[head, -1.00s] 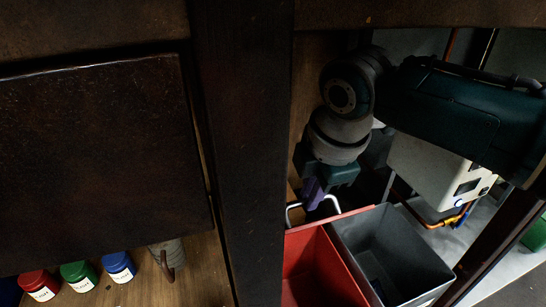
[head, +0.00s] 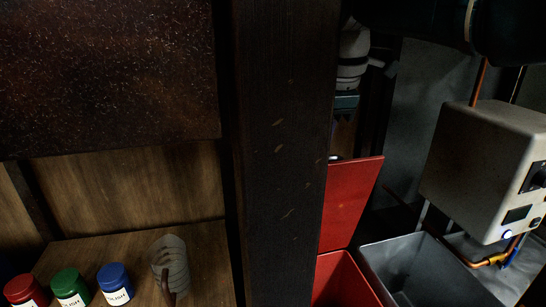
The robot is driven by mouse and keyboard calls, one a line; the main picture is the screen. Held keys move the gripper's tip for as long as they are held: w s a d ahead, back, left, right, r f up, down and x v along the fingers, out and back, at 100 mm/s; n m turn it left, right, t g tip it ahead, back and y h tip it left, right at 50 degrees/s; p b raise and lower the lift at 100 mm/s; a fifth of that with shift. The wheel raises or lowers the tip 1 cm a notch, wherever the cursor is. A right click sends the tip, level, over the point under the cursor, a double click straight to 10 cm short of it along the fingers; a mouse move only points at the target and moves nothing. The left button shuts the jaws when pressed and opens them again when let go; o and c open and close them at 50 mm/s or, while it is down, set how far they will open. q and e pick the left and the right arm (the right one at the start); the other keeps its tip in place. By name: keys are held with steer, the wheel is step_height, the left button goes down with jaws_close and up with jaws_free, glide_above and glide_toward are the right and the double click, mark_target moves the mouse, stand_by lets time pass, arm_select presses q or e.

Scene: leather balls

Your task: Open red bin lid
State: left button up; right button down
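The red bin (head: 342,284) stands at the bottom centre, its left side hidden by a dark post. Its red lid (head: 349,203) stands raised, tilted up behind the bin's opening. A small pale bit of what looks like its handle (head: 336,158) shows at the lid's top edge beside the post. My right gripper (head: 343,134) is just above that edge, in shadow and partly hidden by the post. Its fingertips are not clear, so I cannot tell whether it is open, shut or touching the handle. My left gripper is not in view.
The dark vertical post (head: 283,150) blocks the view left of the bin. A grey open bin (head: 430,270) stands right of the red one. A pale control box (head: 478,158) with pipes is at the right. Polish jars (head: 116,284) stand on a wooden shelf at the lower left.

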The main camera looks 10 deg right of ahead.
stand_by(0.4)
steer(key=c, duration=0.9)
jaws_free()
steer(key=shift+w, duration=0.1)
steer(key=p+v, duration=0.5)
steer(key=p, duration=0.1)
steer(key=s+p, duration=0.9)
steer(key=s, duration=0.3)
steer(key=shift+d, duration=0.1)
steer(key=shift+c, duration=0.3)
